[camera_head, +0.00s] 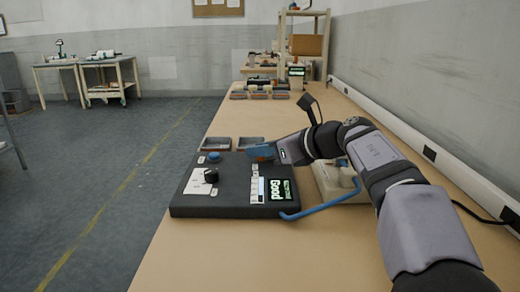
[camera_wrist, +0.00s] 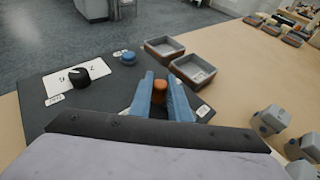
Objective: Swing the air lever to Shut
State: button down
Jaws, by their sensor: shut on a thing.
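A dark control panel (camera_head: 225,200) lies on the table; it also shows in the wrist view (camera_wrist: 48,118). My gripper (camera_head: 262,151) is over its far right corner. In the wrist view its blue fingers (camera_wrist: 161,84) are shut on an orange-brown lever handle (camera_wrist: 160,88), which I take to be the air lever. The fingers hide most of the lever. Small white labels (camera_wrist: 204,111) lie either side of it, too small to read, so I cannot tell the lever's setting.
The panel also has a black knob (camera_head: 211,175), a blue button (camera_head: 214,156) and a display (camera_head: 280,190) reading "Good". A blue hose (camera_head: 325,206) runs off its right side. Two grey trays (camera_wrist: 164,49) stand just beyond. Grey blocks (camera_wrist: 270,119) lie to the right.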

jog(key=shift+s+d+n+g+y+p, duration=0.15)
jog(key=shift+s+n+g+y+p, duration=0.1)
jog(key=shift+n+g+y+p, duration=0.25)
jog(key=shift+s+d+n+g+y+p, duration=0.1)
jog(key=shift+s+n+g+y+p, duration=0.15)
jog(key=shift+n+g, duration=0.3)
jog(key=shift+f, duration=0.1)
jog(key=c, duration=1.7)
grip_release()
jog(key=shift+o, duration=0.2)
jog(key=shift+s+d+r+y, duration=0.15)
jog(key=shift+d+r+y, duration=0.1)
jog(key=shift+p+v, duration=0.6)
jog(key=shift+v, duration=2.75)
